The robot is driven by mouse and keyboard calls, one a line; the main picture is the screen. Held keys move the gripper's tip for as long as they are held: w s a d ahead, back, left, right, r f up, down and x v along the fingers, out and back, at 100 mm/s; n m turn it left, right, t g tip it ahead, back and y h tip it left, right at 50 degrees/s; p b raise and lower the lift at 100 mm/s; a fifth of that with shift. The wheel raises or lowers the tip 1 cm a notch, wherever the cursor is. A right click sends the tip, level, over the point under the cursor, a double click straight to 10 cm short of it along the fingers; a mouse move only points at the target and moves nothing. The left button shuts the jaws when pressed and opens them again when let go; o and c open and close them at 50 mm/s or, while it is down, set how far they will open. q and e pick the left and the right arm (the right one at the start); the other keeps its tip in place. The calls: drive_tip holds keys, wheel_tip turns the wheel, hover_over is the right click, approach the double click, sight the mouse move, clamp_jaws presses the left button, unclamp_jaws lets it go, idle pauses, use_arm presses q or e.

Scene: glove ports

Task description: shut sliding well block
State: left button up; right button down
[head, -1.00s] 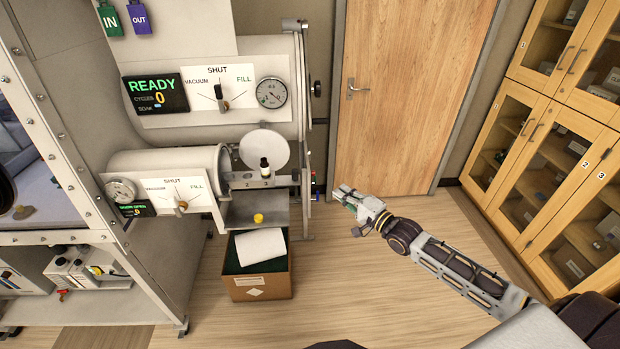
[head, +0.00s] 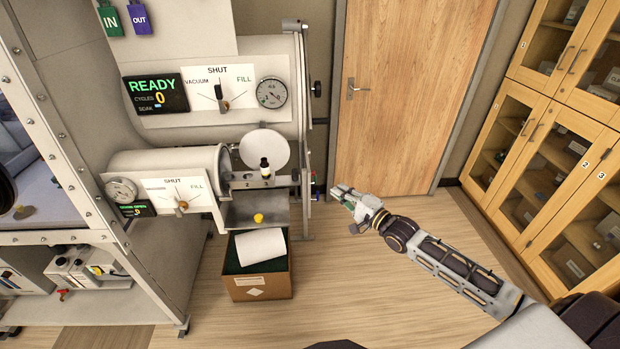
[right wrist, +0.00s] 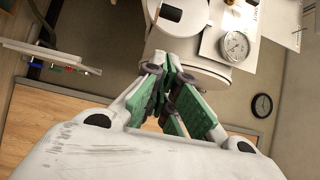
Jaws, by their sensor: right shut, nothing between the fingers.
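A grey block with small numbers (head: 240,184), which looks like the well block, juts out at the mouth of the small white cylinder chamber (head: 165,162). My left gripper is out of view.
A shelf with a yellow cap (head: 258,218) sits below the block. A cardboard box (head: 262,287) holding a white roll stands on the floor. A metal post (head: 305,190) rises right of the block. Glass-door cabinets (head: 560,150) stand far right; the floor between is clear.

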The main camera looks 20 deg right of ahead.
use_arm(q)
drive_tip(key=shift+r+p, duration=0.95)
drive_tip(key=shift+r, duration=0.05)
use_arm(e)
drive_tip(key=s+a+x, duration=0.1)
drive_tip(key=a+x, duration=0.1)
drive_tip(key=x, duration=1)
drive_tip(key=shift+a, duration=0.35)
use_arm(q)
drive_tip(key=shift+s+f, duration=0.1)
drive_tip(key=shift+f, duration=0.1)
use_arm(e)
drive_tip(key=shift+w+a+f, duration=0.1)
drive_tip(key=shift+a+f, duration=0.05)
